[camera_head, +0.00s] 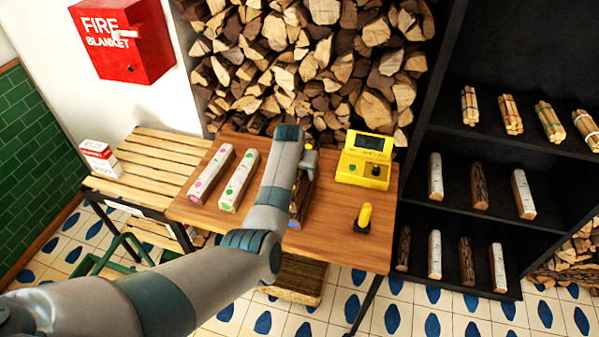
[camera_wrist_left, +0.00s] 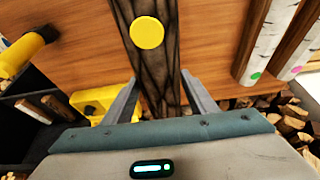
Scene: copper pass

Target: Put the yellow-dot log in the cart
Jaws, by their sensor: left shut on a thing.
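The yellow-dot log (camera_wrist_left: 146,72), dark-barked with a round yellow dot, runs between the fingers of my left gripper (camera_wrist_left: 158,80) in the left wrist view. The fingers are shut on it. In the head view my left gripper (camera_head: 308,160) is over the wooden table (camera_head: 340,236), and my arm hides most of the dark log (camera_head: 304,196) there. A blue spot shows at the near end of the dark shape beside my arm; I cannot tell what it belongs to. A green tubular frame (camera_head: 118,246), perhaps the cart, stands low at left, partly hidden by my arm. My right gripper is not in view.
Pink-dot (camera_head: 211,176) and green-dot (camera_head: 238,180) white logs lie left of my gripper. A yellow device (camera_head: 364,162) and a yellow-handled object (camera_head: 363,217) are at right. A slatted bench (camera_head: 150,165) adjoins the table at left; a black shelf (camera_head: 470,215) stands right.

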